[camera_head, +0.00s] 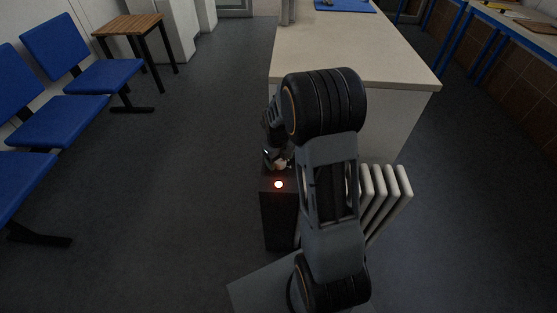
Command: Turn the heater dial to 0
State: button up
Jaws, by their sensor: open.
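The heater is a white ribbed radiator (385,195) with a dark box (278,222) at its left end, low in front of the counter. My gripper (277,164) is at the top of the box, just behind the light. A small pale piece shows at the gripper's tips; I cannot tell whether it is the dial. The dial's marks and setting cannot be read. My arm hides the middle of the radiator.
A light-topped counter (345,50) stands right behind the heater. Blue chairs (62,122) and a small wooden table (127,24) are at the left. A bench with blue legs (500,25) is at the far right. The dark floor (190,190) left of the heater is clear.

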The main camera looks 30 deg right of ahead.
jog(key=shift+c, duration=0.4)
jog(key=c, duration=0.8)
jog(key=shift+a, duration=0.15)
jog(key=shift+c, duration=0.2)
